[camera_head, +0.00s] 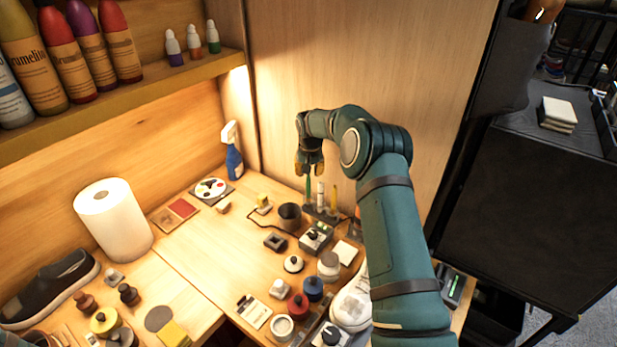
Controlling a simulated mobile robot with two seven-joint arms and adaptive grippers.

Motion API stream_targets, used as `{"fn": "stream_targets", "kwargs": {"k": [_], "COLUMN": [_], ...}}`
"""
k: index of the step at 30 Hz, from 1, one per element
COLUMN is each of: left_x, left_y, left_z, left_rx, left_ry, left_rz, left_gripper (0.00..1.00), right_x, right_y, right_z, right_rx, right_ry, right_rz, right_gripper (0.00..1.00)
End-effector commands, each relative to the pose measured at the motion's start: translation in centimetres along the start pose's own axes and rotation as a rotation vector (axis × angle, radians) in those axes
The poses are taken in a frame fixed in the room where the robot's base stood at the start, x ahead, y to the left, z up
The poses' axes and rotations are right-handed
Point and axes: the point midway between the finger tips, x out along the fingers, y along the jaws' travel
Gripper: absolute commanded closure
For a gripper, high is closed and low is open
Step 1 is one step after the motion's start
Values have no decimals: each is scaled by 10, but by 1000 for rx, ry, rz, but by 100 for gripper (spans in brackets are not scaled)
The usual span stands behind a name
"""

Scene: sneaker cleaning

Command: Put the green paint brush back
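The green paint brush (308,190) stands upright at the left end of a small dark brush holder (322,214) near the back wall panel. A white brush (320,193) and a yellow brush (333,198) stand beside it on the right. My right gripper (309,171) points down directly above the green brush, its fingertips at or just over the brush's top. I cannot tell whether the fingers are closed on it or apart. The brush's lower end meets the holder, but how it is seated is too small to tell. My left gripper is out of view.
A dark cup (290,216) stands just left of the holder, and a blue spray bottle (233,155) stands farther left. Small jars and a white sneaker (352,301) crowd the front. A paper towel roll (113,219) stands left. The table's middle is fairly clear.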

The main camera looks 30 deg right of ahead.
Motion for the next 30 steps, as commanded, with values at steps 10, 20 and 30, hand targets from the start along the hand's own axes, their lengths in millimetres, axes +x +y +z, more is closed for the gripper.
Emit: {"fn": "stream_targets", "kwargs": {"k": [10, 20, 30], "left_x": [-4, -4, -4], "left_y": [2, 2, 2], "left_z": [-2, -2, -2], "left_rx": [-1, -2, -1], "left_ry": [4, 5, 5], "left_rz": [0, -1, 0], "left_gripper": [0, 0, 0], "right_x": [-66, -79, -79], "right_y": [0, 0, 0], "right_z": [0, 0, 0], "right_rx": [0, 0, 0], "right_ry": [1, -2, -1], "right_rz": [0, 0, 0], "right_gripper": [66, 66, 66]}}
